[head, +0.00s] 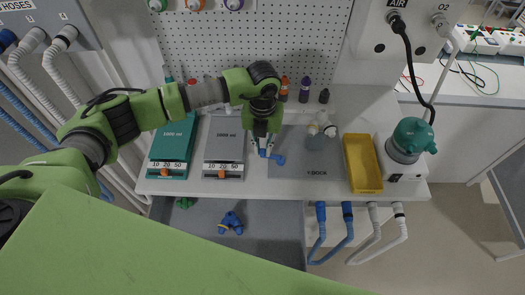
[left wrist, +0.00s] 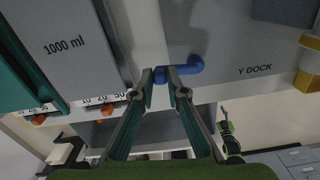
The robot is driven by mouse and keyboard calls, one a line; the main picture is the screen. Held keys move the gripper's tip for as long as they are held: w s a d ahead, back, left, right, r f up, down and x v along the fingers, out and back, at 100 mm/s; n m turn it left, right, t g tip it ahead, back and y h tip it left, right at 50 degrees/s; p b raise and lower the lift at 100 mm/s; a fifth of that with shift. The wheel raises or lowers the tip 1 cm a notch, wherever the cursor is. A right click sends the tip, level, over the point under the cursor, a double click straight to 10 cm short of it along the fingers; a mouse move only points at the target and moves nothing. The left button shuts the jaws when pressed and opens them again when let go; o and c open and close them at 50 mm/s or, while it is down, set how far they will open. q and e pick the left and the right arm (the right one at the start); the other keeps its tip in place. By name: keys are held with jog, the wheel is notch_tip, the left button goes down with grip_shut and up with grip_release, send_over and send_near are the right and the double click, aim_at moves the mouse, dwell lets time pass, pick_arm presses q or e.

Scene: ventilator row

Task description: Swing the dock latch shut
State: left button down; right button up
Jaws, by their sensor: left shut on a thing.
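The dock latch is a small blue lever (head: 278,159) on the grey Y DOCK plate (head: 290,140) in the head view. Its handle end is at my left gripper (head: 262,150), and its arm reaches right from there, over the plate. In the left wrist view, the blue latch (left wrist: 188,69) shows between and beyond the fingertips of my left gripper (left wrist: 161,78), which is shut on its near end. The Y DOCK plate (left wrist: 240,85) lies behind it there. My fingers hide part of the latch.
A grey 1000 ml unit (head: 223,140) and a teal one (head: 172,145) stand left of the latch. A yellow tray (head: 362,163) and a white device (head: 402,160) are to the right. Hoses (head: 320,230) hang at the front edge. A blue-and-yellow part (head: 231,222) lies below.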

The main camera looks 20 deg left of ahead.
pick_arm(q)
jog(key=w+m+b, duration=0.1)
jog(key=m+b, duration=0.2)
jog(key=b, duration=0.1)
jog(key=w+d+m+b, duration=0.1)
jog(key=w+m+b, duration=0.1)
jog(key=m+b, duration=0.2)
jog(key=w+m+b, duration=0.2)
jog(key=m+b, duration=0.1)
jog(key=b, duration=0.2)
jog(key=shift+w+d+f+m+b, duration=0.1)
jog(key=shift+d+f+m+b, duration=0.1)
jog(key=shift+d+m+b, duration=0.15)
jog(key=m+b, duration=0.1)
jog(key=w+d+m+b, duration=0.1)
jog(key=m, duration=0.1)
jog(key=shift+d+r, duration=0.1)
jog(key=shift+w+d+r+m+b, duration=0.1)
jog(key=shift+d+m+b, duration=0.25)
jog(key=shift+m, duration=0.4)
jog(key=shift+w+d+r+m+b, duration=0.1)
jog(key=shift+d+m+b, duration=0.1)
jog(key=shift+m+b, duration=0.35)
jog(key=shift+m, duration=0.25)
jog(key=c, duration=2)
grip_release()
notch_tip(320, 180, up, 12)
jog(key=shift+s+f, duration=0.1)
